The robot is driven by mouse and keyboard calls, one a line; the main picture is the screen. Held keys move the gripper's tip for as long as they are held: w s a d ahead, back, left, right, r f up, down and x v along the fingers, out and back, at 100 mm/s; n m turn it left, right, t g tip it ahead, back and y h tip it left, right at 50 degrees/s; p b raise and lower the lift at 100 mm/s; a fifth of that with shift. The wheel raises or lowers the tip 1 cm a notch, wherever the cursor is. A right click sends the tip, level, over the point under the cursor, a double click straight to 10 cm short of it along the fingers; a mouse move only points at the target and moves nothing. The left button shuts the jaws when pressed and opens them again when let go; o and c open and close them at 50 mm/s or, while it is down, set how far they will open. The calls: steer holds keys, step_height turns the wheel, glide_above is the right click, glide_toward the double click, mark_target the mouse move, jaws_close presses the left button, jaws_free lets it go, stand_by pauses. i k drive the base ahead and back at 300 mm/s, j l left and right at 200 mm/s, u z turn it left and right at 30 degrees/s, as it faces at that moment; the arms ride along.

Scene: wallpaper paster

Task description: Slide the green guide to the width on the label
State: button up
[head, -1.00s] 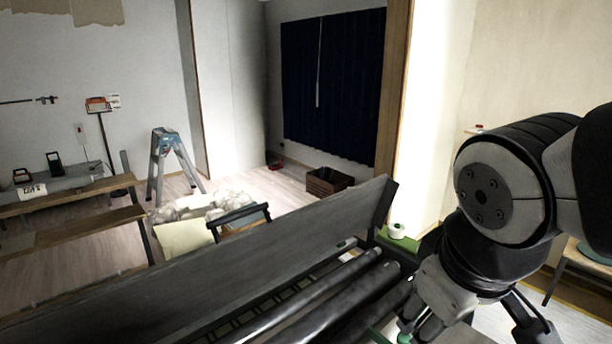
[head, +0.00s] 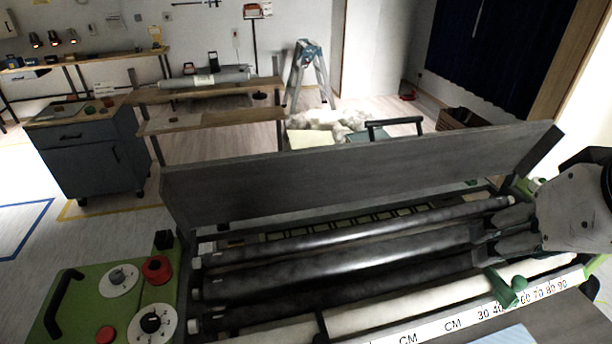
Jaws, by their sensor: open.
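The green guide (head: 512,291) sits on the white ruler strip (head: 455,321) along the machine's front edge. It covers the marks between 40 and 60. My gripper (head: 484,233) is open and empty. It reaches in from the right, over the dark rollers, a little behind and above the guide, and I see no contact between them. A label with a width on it cannot be made out.
Dark metal rollers (head: 355,256) run across the machine, with a grey raised board (head: 350,183) behind them. A green control panel (head: 105,305) with knobs is at the left. A pale blue sheet (head: 505,336) shows at the bottom edge.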

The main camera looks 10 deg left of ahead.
mark_target(506, 296)
steer(key=j+u, duration=0.1)
steer(key=u, duration=0.6)
steer(key=z, duration=1.5)
steer(key=k+l, duration=0.05)
